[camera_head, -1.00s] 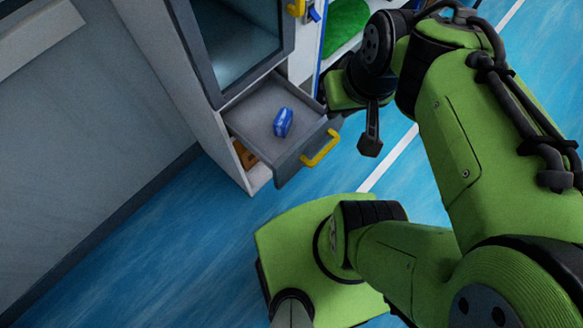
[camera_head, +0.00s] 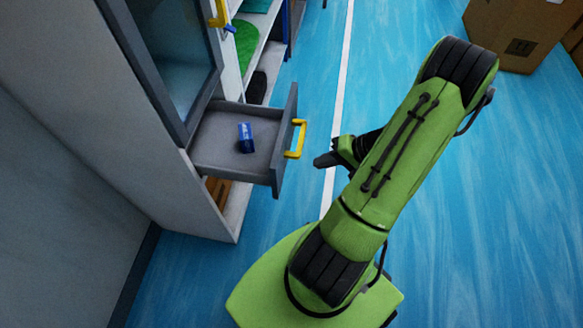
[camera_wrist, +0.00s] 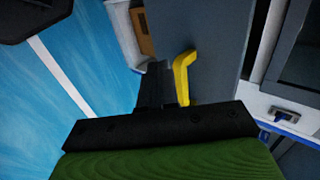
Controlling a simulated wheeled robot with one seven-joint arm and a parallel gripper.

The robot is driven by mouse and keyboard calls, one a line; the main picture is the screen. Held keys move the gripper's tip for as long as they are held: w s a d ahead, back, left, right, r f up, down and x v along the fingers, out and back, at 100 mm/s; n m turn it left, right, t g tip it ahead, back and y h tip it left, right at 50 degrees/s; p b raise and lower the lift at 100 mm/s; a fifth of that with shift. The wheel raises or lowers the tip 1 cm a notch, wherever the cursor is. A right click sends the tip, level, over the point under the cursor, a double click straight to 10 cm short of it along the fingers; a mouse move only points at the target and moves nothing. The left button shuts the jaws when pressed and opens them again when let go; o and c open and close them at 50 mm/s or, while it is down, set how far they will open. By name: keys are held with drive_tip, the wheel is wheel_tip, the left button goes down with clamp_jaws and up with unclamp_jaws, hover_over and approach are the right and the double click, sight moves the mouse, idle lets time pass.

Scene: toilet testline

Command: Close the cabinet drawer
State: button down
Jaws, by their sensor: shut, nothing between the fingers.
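The grey cabinet drawer (camera_head: 284,150) stands pulled out of the white and dark grey cabinet (camera_head: 190,205). A blue object (camera_head: 246,138) lies inside it. A yellow handle (camera_head: 296,139) is on the drawer's front. My gripper (camera_head: 322,160) is shut and empty, just right of the handle in the head view, with a small gap showing. In the wrist view, my gripper (camera_wrist: 158,75) points at the drawer front (camera_wrist: 212,60), and the yellow handle (camera_wrist: 183,78) is right beside the fingers. I cannot tell from the wrist view whether they touch.
An upper cabinet compartment with a dark-framed glass front (camera_head: 170,55) is above the drawer. A shelf with a green item (camera_head: 246,45) stands behind. A cardboard box (camera_head: 520,35) is at the far right. The blue floor (camera_head: 480,220) is clear on the right.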

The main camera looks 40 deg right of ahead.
sight(283, 167)
drive_tip(key=w+a+f, duration=0.1)
drive_tip(key=w, duration=0.1)
drive_tip(key=w+a+f+b, duration=0.1)
drive_tip(key=a, duration=0.1)
drive_tip(key=w+a+f+b, duration=0.1)
drive_tip(key=w+f, duration=0.1)
drive_tip(key=shift+w+a, duration=0.2)
drive_tip(key=shift+w, duration=0.1)
drive_tip(key=shift+w+a+r, duration=0.1)
drive_tip(key=shift+w+a, duration=0.2)
drive_tip(key=shift+w, duration=0.1)
drive_tip(key=shift+w, duration=0.1)
